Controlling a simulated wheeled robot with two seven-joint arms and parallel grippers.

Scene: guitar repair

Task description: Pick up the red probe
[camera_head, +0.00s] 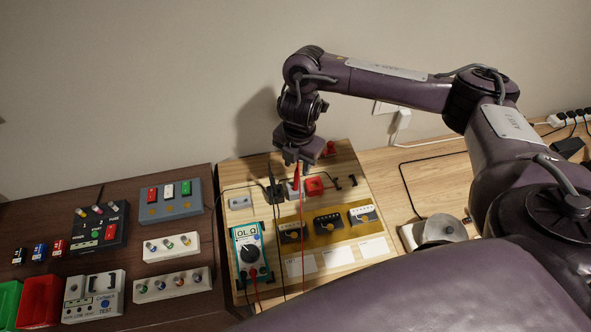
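The red probe (296,179) is upright directly under my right gripper (297,163). Its upper end is between or just behind the fingertips. The picture is too small to tell whether the fingers are closed on it, and whether its lower end is in a holder is unclear. A thin red lead runs down from there across the wooden board. The teal multimeter (250,254) lies on the board at the lower left, its display reading OL Ω. My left gripper is not in view.
A black probe or holder (273,192) stands close left of the red probe, and a red block (315,186) sits close right. Pickups (328,222) lie on a gold panel in front. Component trays and a red bin (40,299) fill the dark table at left.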

